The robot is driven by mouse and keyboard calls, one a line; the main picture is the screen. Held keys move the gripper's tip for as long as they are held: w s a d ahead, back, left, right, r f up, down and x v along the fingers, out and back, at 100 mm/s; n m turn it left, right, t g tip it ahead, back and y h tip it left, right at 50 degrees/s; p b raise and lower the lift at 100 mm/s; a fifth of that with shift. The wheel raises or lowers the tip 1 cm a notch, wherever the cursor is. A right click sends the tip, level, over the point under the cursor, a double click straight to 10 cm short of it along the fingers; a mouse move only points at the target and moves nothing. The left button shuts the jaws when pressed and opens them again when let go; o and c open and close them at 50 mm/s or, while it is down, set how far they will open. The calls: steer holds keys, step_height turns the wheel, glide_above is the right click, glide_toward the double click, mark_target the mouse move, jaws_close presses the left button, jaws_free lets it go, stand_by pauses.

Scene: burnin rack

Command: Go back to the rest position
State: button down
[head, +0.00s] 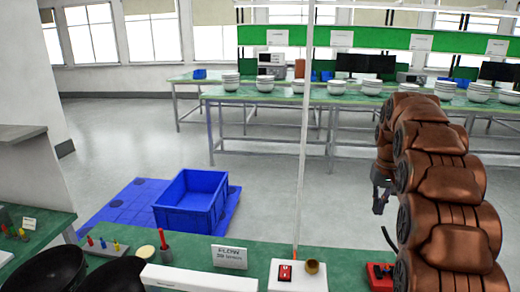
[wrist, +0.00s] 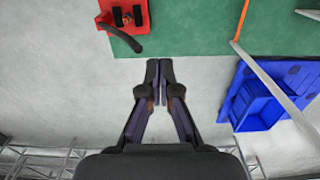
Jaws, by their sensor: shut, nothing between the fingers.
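My gripper (wrist: 159,68) is shut in the wrist view, its two fingertips together with nothing between them. It hangs over bare grey floor, just off the edge of the green bench top (wrist: 200,28). In the head view my gripper (head: 379,205) shows small and dark beside my copper-coloured arm at the right, and its fingertips are hard to make out there. The arm stands raised and folded on the right side of the picture, hiding part of the back tables.
A red device (wrist: 124,16) with a black cable lies near my gripper; it also shows in the head view (head: 380,277). A white box with a red switch (head: 298,276) and a sign (head: 229,257) stand on the bench. A blue crate (head: 190,203) sits on the floor beyond. A thin post (head: 304,150) rises mid-picture.

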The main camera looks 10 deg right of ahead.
steer(key=s+a+r, duration=0.1)
steer(key=s+a, duration=0.7)
steer(key=a, duration=0.1)
steer(key=s+a+f+n, duration=0.1)
steer(key=s+a, duration=0.3)
steer(key=s, duration=0.6)
steer(key=s+a+f+n+g, duration=0.1)
steer(key=s+a+f, duration=0.3)
steer(key=s, duration=0.6)
steer(key=s+a+f, duration=0.2)
steer(key=s+a, duration=0.3)
steer(key=s, duration=0.5)
steer(key=shift+s+a+f+n+g, duration=0.25)
steer(key=shift+s+f+n+g, duration=0.05)
steer(key=shift+f+n+g, duration=0.1)
steer(key=shift+d, duration=0.1)
